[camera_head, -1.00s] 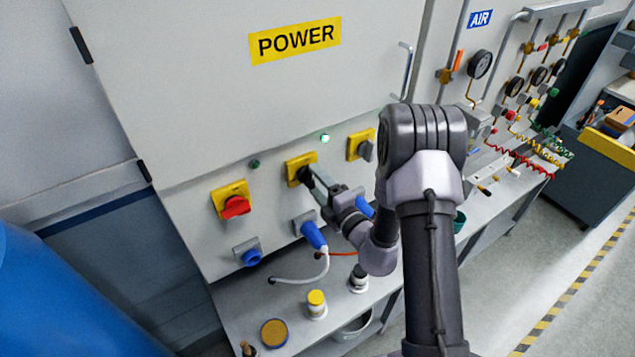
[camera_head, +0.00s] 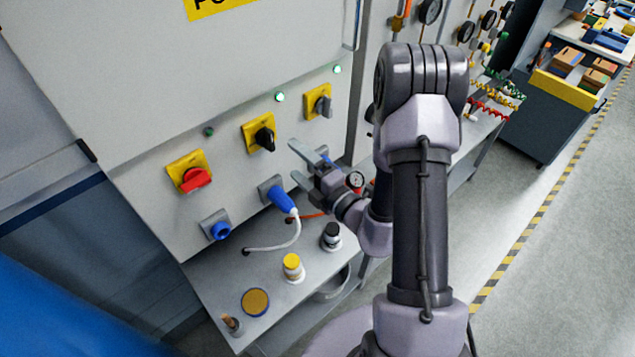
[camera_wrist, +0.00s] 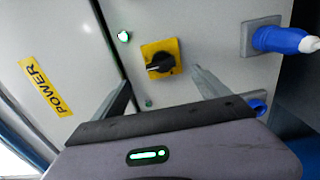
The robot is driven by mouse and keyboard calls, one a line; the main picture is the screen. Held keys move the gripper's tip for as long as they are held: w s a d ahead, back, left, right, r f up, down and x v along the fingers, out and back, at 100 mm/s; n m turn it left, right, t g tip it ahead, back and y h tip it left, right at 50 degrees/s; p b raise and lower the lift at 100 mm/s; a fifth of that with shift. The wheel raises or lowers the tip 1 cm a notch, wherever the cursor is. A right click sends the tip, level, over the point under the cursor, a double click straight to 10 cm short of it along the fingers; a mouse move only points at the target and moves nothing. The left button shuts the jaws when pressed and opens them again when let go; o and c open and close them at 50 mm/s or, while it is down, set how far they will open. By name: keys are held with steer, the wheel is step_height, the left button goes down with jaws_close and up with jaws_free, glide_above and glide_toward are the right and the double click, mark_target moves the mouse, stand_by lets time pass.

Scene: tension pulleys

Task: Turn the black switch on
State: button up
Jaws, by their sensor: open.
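The black switch (camera_head: 265,138) sits on a yellow plate on the grey panel, between the red switch and the grey switch. Its knob points roughly downward in the head view. The green lamp (camera_head: 280,97) above it is lit. My gripper (camera_head: 296,160) is open and empty, to the lower right of the black switch and apart from it. In the wrist view, the black switch (camera_wrist: 160,64) shows between and beyond the two fingers, with a lit lamp (camera_wrist: 124,37) beside its plate.
A red switch (camera_head: 196,179) is on the left, its lamp (camera_head: 209,131) dark. A grey switch (camera_head: 322,104) is on the right, its lamp (camera_head: 337,69) lit. Below, a blue plug (camera_head: 281,198) with a white cable stands close to my gripper. Bottles stand on the bench (camera_head: 270,270).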

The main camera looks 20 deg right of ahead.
steer(key=p+v, duration=0.3)
steer(key=v, duration=0.5)
steer(key=shift+s+p, duration=0.35)
steer(key=shift+p, duration=0.05)
